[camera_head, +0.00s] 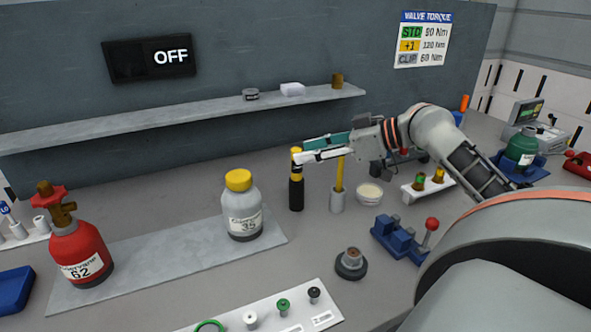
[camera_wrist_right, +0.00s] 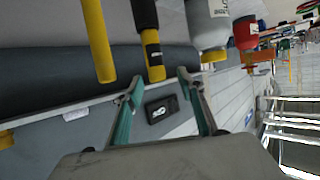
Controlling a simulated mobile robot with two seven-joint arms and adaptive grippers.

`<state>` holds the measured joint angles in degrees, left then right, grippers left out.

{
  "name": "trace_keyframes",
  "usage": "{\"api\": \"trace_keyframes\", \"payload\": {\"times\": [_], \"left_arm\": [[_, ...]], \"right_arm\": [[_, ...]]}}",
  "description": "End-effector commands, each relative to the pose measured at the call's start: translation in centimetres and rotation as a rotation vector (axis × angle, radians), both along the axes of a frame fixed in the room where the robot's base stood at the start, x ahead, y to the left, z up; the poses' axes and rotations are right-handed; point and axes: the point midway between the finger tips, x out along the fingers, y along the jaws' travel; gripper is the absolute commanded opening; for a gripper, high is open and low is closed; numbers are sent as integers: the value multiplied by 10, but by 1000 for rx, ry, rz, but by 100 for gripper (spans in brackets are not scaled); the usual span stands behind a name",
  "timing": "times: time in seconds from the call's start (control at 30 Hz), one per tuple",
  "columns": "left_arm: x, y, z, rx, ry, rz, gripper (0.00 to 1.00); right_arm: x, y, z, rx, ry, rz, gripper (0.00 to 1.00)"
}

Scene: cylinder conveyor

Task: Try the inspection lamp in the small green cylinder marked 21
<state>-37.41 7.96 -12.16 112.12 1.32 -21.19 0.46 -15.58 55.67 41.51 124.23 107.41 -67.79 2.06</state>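The inspection lamp is probably the upright black stick with a yellow top (camera_head: 296,192), standing on the bench; it also shows in the wrist view (camera_wrist_right: 151,50). My right gripper (camera_head: 303,149) is level with its yellow top. In the wrist view the fingers of my right gripper (camera_wrist_right: 157,82) are spread apart, with the yellow end just ahead of the gap; contact is not visible. A small green cylinder (camera_head: 521,147) stands in a blue holder (camera_head: 534,172) at the far right; its number is not readable. My left gripper is not in view.
A yellow rod stands in a grey cup (camera_head: 337,201) close beside the lamp. A grey cylinder marked 35 (camera_head: 243,212) and a red one marked 62 (camera_head: 77,252) are to the left. A blue clamp with a red knob (camera_head: 396,238) is in front. A shelf (camera_head: 190,112) runs behind.

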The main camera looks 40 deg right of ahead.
Motion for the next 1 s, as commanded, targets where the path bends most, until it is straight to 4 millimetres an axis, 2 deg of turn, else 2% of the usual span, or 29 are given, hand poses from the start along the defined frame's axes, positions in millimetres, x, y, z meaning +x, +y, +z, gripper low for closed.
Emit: {"api": "trace_keyframes", "payload": {"times": [0.1, 0.3, 0.6, 0.7, 0.77, 1.0], "left_arm": [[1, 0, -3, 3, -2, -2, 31], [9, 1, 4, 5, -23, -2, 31], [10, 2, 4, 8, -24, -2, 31], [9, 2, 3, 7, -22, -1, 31], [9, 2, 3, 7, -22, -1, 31], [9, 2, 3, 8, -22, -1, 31]], "right_arm": [[16, 3, -8, -1, 1, 1, 39], [32, 12, -15, -2, 0, 2, 39], [34, 13, -16, -1, 0, 0, 39], [34, 13, -16, -1, 0, 0, 13], [34, 13, -16, -1, 0, 0, 0], [34, 13, -16, 0, 0, 0, 0]]}}
